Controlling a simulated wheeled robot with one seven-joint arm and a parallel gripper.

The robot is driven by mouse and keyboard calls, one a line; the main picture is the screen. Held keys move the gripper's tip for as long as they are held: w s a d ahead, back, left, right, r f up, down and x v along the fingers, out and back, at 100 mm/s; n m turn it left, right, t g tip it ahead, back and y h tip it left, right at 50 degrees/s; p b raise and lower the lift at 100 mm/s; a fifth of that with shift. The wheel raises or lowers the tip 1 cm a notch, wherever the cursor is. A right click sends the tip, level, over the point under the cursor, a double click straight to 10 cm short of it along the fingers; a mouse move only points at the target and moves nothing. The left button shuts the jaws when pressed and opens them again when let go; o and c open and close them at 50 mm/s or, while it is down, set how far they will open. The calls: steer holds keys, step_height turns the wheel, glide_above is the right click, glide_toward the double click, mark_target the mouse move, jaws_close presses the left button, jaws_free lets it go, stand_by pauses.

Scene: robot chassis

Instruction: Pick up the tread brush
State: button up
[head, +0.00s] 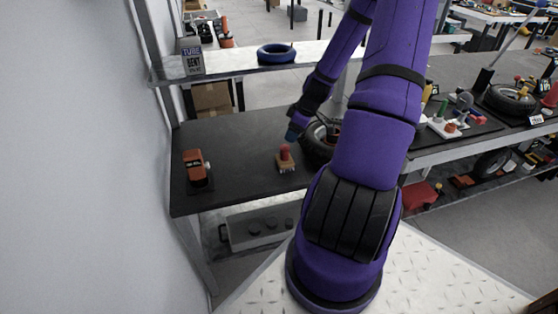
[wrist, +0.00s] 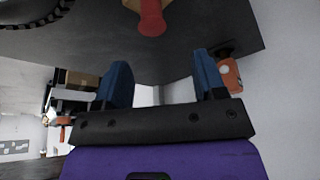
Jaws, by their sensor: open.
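The tread brush (head: 286,158) appears to be the small object with a red knob handle and a tan block base. It stands upright on the dark bench top. In the wrist view its red handle (wrist: 152,22) shows at the top edge, with the base partly cut off. My gripper (wrist: 163,75) has two blue fingers spread apart with nothing between them. In the head view my gripper (head: 292,133) is above and close to the brush, partly hidden by my own arm. The handle lies beyond the fingertips, not between them.
A tire (head: 316,142) stands just right of the brush, partly behind my arm. An orange-red device (head: 196,167) sits at the bench's left, also in the wrist view (wrist: 230,76). A shelf (head: 225,62) above holds a blue ring (head: 276,54) and a box (head: 190,56). Bench between device and brush is clear.

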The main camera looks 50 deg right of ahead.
mark_target(285, 146)
steer(key=x, duration=0.4)
steer(key=d+x, duration=0.1)
steer(key=x, duration=0.1)
steer(key=shift+a+f, duration=0.15)
steer(key=shift+f, duration=0.25)
steer(key=shift+w+x, duration=0.2)
steer(key=shift+x, duration=1.15)
steer(key=shift+w+x, duration=0.15)
steer(key=shift+x, duration=1.15)
steer(key=shift+r, duration=0.1)
steer(key=shift+c, duration=0.4)
steer(key=c, duration=1.1)
steer(key=shift+r, duration=0.15)
